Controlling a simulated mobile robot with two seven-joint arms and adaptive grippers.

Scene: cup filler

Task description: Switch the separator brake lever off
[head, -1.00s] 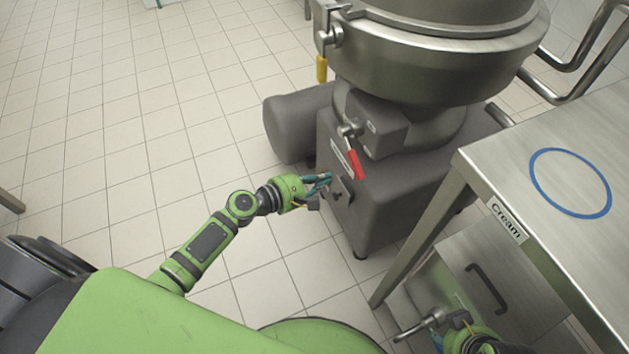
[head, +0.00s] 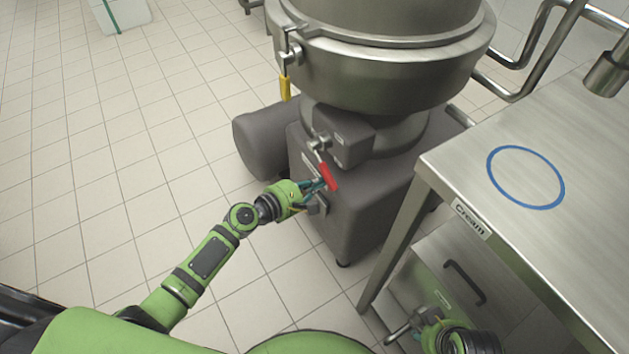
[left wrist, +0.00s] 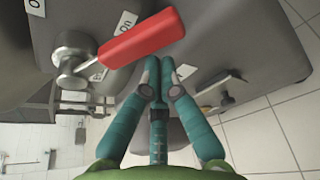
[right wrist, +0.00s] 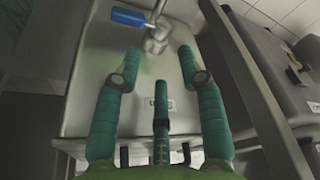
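The separator (head: 350,185) is a grey machine with a steel bowl. Its brake lever has a red handle (head: 328,177) slanting down to the right on the front. In the left wrist view the red handle (left wrist: 143,38) lies beside an "On" label (left wrist: 126,24), with its metal pivot (left wrist: 75,52) at the left. My left gripper (head: 318,186) is at the lever's lower end. Its fingertips (left wrist: 159,68) are together just below the handle, with nothing seen between them; contact is unclear. My right gripper (right wrist: 158,70) is open and empty, low at the right.
A steel table (head: 465,165) with a blue ring and a "Cream" label stands at the right. A blue-handled valve (right wrist: 128,17) is ahead of my right gripper. A yellow handle (head: 285,88) hangs from the bowl.

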